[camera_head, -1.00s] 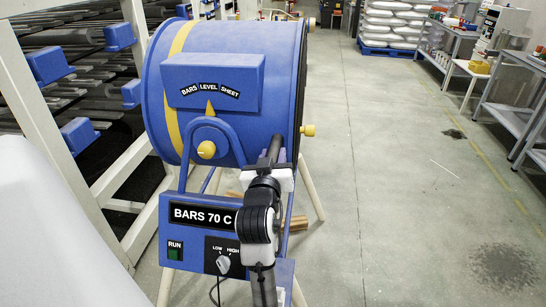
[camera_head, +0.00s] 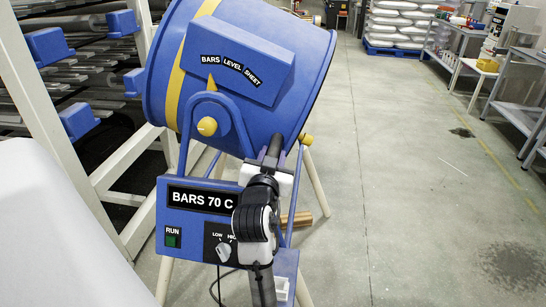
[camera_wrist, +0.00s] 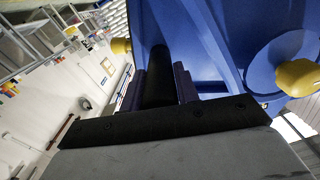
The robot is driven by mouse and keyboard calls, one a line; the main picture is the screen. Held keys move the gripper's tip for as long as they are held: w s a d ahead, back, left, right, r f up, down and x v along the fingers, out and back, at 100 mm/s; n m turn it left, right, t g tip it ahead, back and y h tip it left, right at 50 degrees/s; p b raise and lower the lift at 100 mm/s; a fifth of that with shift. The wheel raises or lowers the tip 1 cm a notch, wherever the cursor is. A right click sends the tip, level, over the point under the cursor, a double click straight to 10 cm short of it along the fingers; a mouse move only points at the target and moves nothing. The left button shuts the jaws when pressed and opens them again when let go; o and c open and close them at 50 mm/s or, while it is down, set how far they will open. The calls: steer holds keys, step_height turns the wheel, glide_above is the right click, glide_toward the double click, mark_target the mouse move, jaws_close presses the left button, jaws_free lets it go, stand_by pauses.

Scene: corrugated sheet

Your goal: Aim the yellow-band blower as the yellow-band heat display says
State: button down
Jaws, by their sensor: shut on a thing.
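The yellow-band blower (camera_head: 290,40) is a blue drum with a yellow band, on a stand with pale legs. It is tilted. Its label strip reads BARS, LEVEL, SHEET, and the fixed yellow pointer (camera_head: 211,83) stands under BARS. The heat display (camera_head: 201,199) on the stand reads BARS 70 C. My gripper (camera_head: 274,166) is at the drum's near right side, shut on a black handle (camera_wrist: 158,80). In the wrist view the handle runs between the two fingers.
Below the display are a green RUN button (camera_head: 172,237) and a LOW/HIGH knob (camera_head: 223,251). A rack (camera_head: 100,180) with blue-capped bars stands close on the left. Open floor (camera_head: 400,180) lies to the right, with benches (camera_head: 510,105) beyond.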

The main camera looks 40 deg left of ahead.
steer(key=c, duration=1.1)
jaws_free()
steer(key=shift+r, duration=0.1)
steer(key=shift+o, duration=0.2)
steer(key=shift+s+d, duration=0.25)
steer(key=shift+s, duration=0.2)
steer(key=p+v, duration=0.9)
steer(key=v, duration=0.3)
steer(key=shift+s, duration=0.35)
steer(key=shift+d, duration=0.15)
